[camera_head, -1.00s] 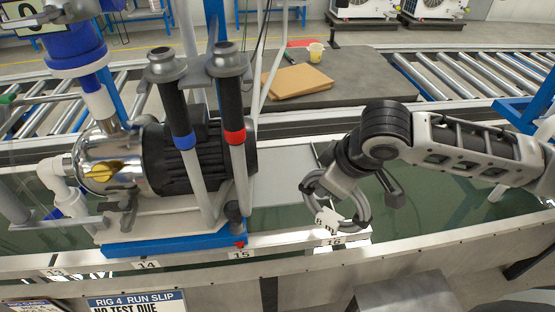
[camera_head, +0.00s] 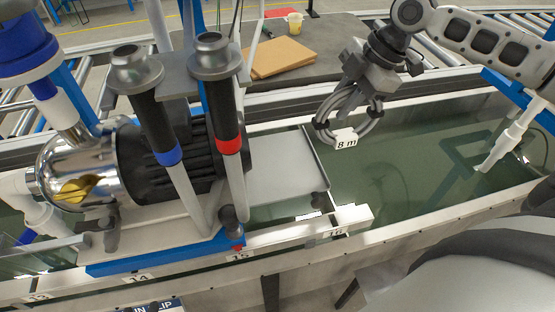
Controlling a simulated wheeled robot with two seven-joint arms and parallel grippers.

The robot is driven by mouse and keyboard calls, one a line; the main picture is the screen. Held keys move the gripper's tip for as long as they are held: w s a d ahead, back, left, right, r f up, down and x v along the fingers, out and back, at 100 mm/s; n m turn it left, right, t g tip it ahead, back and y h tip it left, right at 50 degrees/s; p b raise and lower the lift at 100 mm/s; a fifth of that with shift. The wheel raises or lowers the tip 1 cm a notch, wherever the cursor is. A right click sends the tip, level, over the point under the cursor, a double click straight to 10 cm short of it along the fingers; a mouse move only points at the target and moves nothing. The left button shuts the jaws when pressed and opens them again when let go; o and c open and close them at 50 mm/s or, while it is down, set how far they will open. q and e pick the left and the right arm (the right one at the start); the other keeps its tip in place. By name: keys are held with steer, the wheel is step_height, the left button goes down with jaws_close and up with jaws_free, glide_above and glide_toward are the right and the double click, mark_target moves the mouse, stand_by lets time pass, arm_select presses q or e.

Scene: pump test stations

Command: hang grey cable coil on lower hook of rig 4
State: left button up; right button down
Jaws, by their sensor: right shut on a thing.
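The grey cable coil (camera_head: 350,118) hangs from my right gripper (camera_head: 372,88), with a white tag reading "8 m" on its lower side. The jaws are shut on the top of the coil, which is over the green water of the trough. The pump rig (camera_head: 160,160), with a silver and black pump and blue frame, stands to the left, clearly apart from the coil. I cannot make out a lower hook on it. A small dark knob (camera_head: 229,216) sits low at its front. My left gripper is not in view.
Two upright hoses, marked blue (camera_head: 167,155) and red (camera_head: 229,146), stand in front of the pump. A grey bench (camera_head: 335,60) behind holds cardboard (camera_head: 282,57) and a cup (camera_head: 295,21). A white pipe (camera_head: 500,148) is at the right. The water (camera_head: 410,165) between is open.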

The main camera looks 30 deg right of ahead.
arm_select(q)
steer(key=shift+s, duration=0.15)
arm_select(e)
steer(key=shift+a, duration=0.1)
arm_select(q)
steer(key=r+p, duration=0.1)
steer(key=p, duration=0.1)
steer(key=shift+a+p, duration=0.2)
steer(key=shift+p, duration=0.1)
arm_select(e)
steer(key=w+a+f, duration=0.7)
steer(key=a, duration=0.4)
steer(key=shift+w+a+f, duration=0.25)
steer(key=shift+w+a, duration=0.05)
steer(key=c, duration=1.2)
jaws_free()
steer(key=shift+f, duration=0.2)
steer(key=shift+c, duration=0.2)
